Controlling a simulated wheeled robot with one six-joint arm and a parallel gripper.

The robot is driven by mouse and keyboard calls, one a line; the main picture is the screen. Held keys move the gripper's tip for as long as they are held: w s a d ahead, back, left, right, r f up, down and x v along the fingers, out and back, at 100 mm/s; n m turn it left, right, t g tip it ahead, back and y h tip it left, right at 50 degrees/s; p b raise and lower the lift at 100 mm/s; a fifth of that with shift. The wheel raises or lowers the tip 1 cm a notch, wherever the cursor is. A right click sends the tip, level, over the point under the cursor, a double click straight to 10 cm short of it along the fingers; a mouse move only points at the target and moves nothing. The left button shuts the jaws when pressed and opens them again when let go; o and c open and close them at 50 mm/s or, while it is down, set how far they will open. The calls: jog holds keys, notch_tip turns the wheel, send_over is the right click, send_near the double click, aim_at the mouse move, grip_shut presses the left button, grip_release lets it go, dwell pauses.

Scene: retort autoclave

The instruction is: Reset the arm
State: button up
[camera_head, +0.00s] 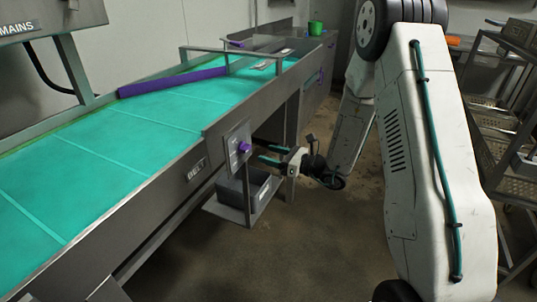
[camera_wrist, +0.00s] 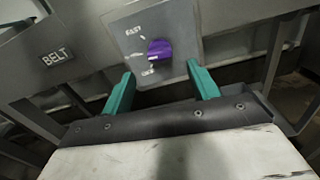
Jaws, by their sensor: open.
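My arm reaches out from the right side of the head view and bends down and left toward the side of the belt conveyor. My gripper (camera_head: 270,155) is open, with two teal fingers apart and nothing between them. In the wrist view my gripper (camera_wrist: 162,92) points at a grey control plate with a purple knob (camera_wrist: 159,49). The knob appears a little above and between the fingertips, and no contact shows. In the head view the purple knob (camera_head: 244,147) sits just left of my fingertips. Its plate is beside a BELT label (camera_head: 197,169).
The conveyor (camera_head: 130,125) with a green belt and a purple guide bar (camera_head: 172,82) fills the left. A dark bin (camera_head: 262,188) sits on a low shelf below the knob. A metal rack (camera_head: 505,130) stands at right. A green cup (camera_head: 315,28) is at the back. Floor between is clear.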

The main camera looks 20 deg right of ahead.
jog(key=s+a+r+n+g, duration=0.35)
jog(key=s+n+g, duration=0.4)
jog(key=s, duration=0.25)
jog(key=s+a+r+n+g, duration=0.35)
jog(key=s+n+g, duration=0.4)
jog(key=s, duration=0.25)
jog(key=s+d+r+n+t+h, duration=0.1)
jog(key=s+d+r+n+h, duration=0.3)
jog(key=s, duration=0.5)
jog(key=s+d+r+n+t+h, duration=0.2)
jog(key=s+d+r+n+h, duration=0.2)
jog(key=s+r+n+h, duration=0.4)
jog(key=shift+s+d+n+t+h, duration=0.25)
jog(key=shift+s+n+h, duration=0.2)
jog(key=shift+s, duration=0.3)
jog(key=shift+a, duration=0.1)
